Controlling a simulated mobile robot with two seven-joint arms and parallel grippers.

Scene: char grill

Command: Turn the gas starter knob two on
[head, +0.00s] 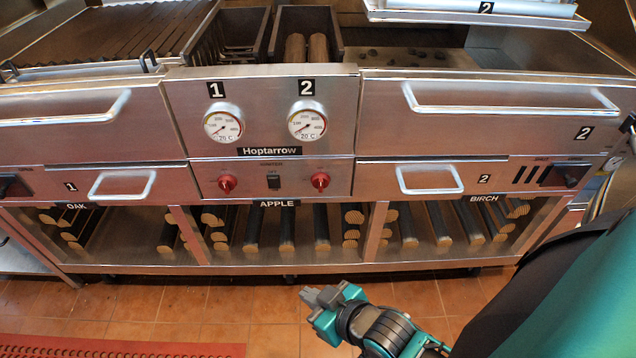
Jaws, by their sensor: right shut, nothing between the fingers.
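A red knob (320,181) sits on the right of the small central panel, below the gauge marked 2 (307,120). Its small markings are too fine to read, and I cannot tell its exact setting. A matching red knob (227,184) sits on the left of the panel, below the gauge marked 1 (223,122). A black switch (273,182) is between them. My right gripper (319,296) is low in front of the grill, over the tiled floor. It is shut and empty, below and apart from the red knobs. My left gripper is out of view.
Drawer handles stick out on the right, a large one (510,108) and a smaller one (430,190). Another small handle (122,196) is on the left. Logs (286,230) lie in the lower shelves. Tiled floor (240,310) is open in front, with a red mat at lower left.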

